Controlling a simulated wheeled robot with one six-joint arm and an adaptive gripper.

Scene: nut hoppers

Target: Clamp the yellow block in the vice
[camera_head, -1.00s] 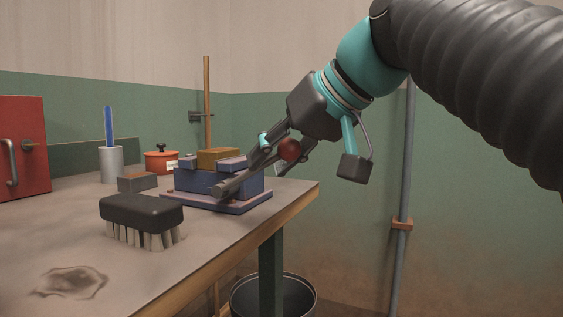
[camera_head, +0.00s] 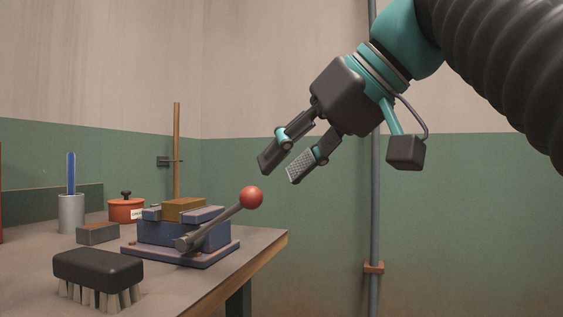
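The blue vice (camera_head: 165,232) stands on the bench near its right edge. The yellow block (camera_head: 186,207), a dull ochre, sits at the top of the vice between its two jaws and sticks up a little above them. I cannot tell how tightly the jaws press on it. The vice's grey handle (camera_head: 215,226) slants up to the right and ends in a red ball (camera_head: 251,197). My gripper (camera_head: 284,172) is above and right of the ball, apart from it. Its two fingers are spread with nothing between them.
A black brush (camera_head: 98,268) lies at the front of the bench (camera_head: 165,290). A small grey-brown block (camera_head: 98,233), a grey cup (camera_head: 71,214) with a blue item and an orange pot (camera_head: 126,210) stand left of the vice. A grey pipe (camera_head: 374,220) runs up the wall at right.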

